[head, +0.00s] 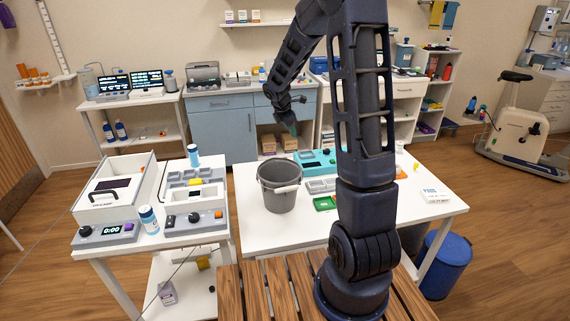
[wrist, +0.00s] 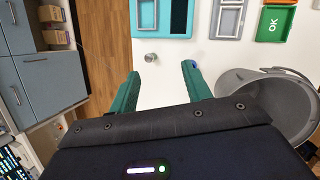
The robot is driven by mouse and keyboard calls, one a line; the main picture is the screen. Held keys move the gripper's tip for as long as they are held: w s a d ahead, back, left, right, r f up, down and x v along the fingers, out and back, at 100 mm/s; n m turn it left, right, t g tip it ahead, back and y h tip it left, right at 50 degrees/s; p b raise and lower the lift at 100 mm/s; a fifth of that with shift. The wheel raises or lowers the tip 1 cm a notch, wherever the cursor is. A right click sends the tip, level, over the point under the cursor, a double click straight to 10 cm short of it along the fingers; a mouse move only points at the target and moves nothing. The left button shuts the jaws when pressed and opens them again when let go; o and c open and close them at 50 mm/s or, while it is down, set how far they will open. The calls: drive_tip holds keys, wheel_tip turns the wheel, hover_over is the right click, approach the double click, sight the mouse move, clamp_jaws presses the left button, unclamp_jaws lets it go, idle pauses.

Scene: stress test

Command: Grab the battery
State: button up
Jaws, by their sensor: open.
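A small grey metallic cylinder, which looks like the battery (wrist: 150,58), is on the white table in the wrist view. It lies just beyond my fingertips, near the teal device (wrist: 158,33) and the table edge. I cannot make it out in the head view. My gripper (wrist: 160,69) is open and empty, its two green fingers apart, with the cylinder ahead of the gap and nearer the left finger. In the head view my gripper (head: 291,129) hangs above the far edge of the table, behind the bucket.
A grey bucket (head: 280,193) stands on the white table (head: 268,228), and shows close to my right finger in the wrist view (wrist: 262,97). Grey trays (head: 322,186) and a green OK tray (wrist: 275,23) lie nearby. A side bench (head: 190,236) with devices stands left.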

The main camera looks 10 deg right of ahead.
drive_tip(key=w+f+n, duration=0.1)
drive_tip(key=w+f, duration=0.2)
drive_tip(key=f, duration=0.4)
drive_tip(key=w+f+n, duration=0.2)
drive_tip(key=w+f, duration=0.1)
drive_tip(key=f, duration=0.4)
drive_tip(key=w+f+n, duration=0.2)
drive_tip(key=w+f, duration=0.1)
drive_tip(key=f, duration=0.4)
drive_tip(key=shift+d+f, duration=0.1)
drive_tip(key=shift+f, duration=0.05)
clamp_jaws()
